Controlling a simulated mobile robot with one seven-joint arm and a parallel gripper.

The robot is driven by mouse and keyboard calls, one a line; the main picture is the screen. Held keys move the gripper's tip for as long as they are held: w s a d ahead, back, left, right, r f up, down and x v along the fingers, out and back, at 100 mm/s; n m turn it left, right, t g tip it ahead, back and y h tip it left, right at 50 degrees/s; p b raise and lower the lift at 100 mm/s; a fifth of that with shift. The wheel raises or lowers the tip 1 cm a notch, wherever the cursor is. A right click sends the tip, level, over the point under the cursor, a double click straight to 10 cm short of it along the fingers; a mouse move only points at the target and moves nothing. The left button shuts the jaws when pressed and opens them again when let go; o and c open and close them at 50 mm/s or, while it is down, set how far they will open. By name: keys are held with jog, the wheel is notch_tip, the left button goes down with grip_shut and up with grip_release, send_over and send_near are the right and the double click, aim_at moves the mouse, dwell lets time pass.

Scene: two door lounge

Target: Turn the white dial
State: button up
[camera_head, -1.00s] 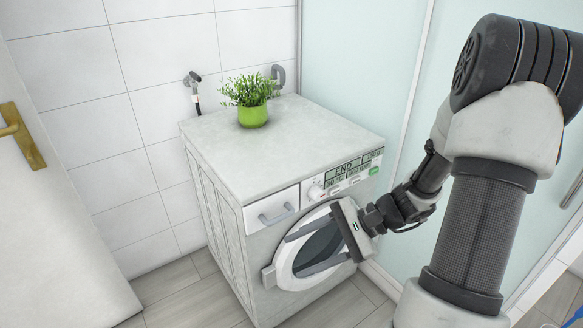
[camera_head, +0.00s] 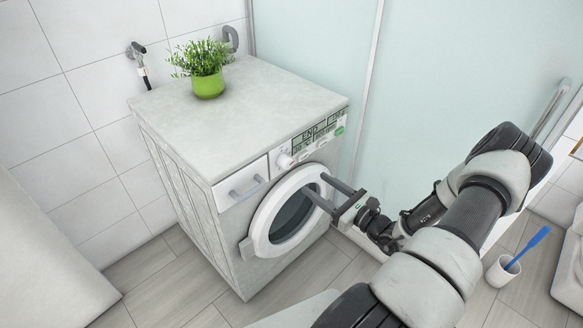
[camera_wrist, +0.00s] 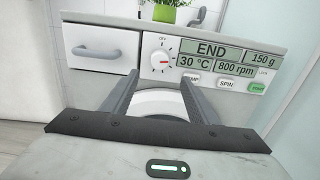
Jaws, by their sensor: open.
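The white dial (camera_head: 285,161) is on the washing machine's front panel, between the drawer and the display. In the wrist view the dial (camera_wrist: 161,60) shows a red mark, with "OFF" printed above it. My gripper (camera_head: 314,186) is in front of the machine, below and to the right of the dial, near the upper part of the round door (camera_head: 262,237). Its two fingers are spread apart with nothing between them. In the wrist view the fingertips of my gripper (camera_wrist: 158,80) point toward the panel, just below the dial. They look apart from it.
The washing machine (camera_head: 240,118) has a drawer (camera_head: 241,186) with a grey handle left of the dial. The display (camera_wrist: 216,58) reads END. A potted plant (camera_head: 208,75) stands on top. A glass panel (camera_head: 440,70) is at the right. A brush holder (camera_head: 503,271) stands on the floor.

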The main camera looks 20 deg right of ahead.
aim_at(290, 165)
jog(key=b+x, duration=0.1)
jog(key=x, duration=1.1)
jog(key=shift+c, duration=0.2)
jog(key=c, duration=1)
